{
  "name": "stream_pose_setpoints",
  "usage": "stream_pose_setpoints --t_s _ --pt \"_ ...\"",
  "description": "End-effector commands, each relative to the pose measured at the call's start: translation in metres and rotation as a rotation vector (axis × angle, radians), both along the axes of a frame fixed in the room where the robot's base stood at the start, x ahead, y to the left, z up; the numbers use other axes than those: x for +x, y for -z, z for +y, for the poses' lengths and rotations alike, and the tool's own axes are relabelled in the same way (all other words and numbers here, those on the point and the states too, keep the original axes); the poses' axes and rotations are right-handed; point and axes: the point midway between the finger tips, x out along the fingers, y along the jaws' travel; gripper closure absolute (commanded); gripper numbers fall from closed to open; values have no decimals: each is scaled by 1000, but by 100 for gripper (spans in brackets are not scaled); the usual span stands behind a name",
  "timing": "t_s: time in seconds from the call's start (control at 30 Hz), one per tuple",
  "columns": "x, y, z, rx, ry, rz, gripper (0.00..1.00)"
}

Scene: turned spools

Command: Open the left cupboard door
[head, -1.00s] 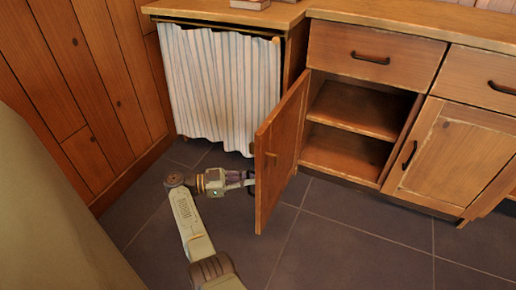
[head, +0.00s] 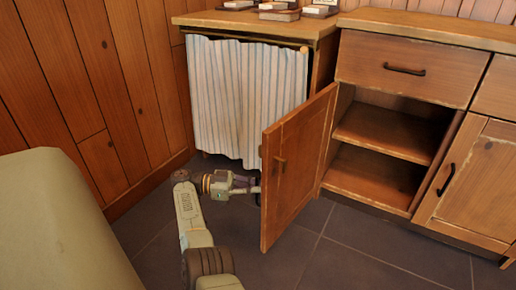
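The left cupboard door (head: 297,170) stands wide open, swung out to the left of its opening. The cupboard inside (head: 385,140) is visible, with bare shelves. My gripper (head: 252,188) is low, at the left side of the door near its free edge. Its fingertips are small and partly hidden by the door, so I cannot tell whether they are open or shut, or whether they touch the door.
A striped curtain (head: 247,100) hangs under the counter behind my gripper. A wooden wall (head: 85,80) rises at the left. A closed right door (head: 472,185) and a drawer (head: 405,67) flank the opening. Dark tiled floor (head: 345,262) is clear in front.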

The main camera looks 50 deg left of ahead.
Motion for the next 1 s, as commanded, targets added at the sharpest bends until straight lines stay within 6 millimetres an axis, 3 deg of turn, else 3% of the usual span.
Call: stream_pose_setpoints --t_s 0.13,0.17,0.47,0.8,1.0 --pt "-4 1 0 -4 2 4 100" --pt "-4 1 0 -4 1 4 90" --pt "-2 0 0 -1 1 1 70" --pt "-1 -2 0 1 1 0 70" --pt "-1 -22 0 4 2 -3 70"
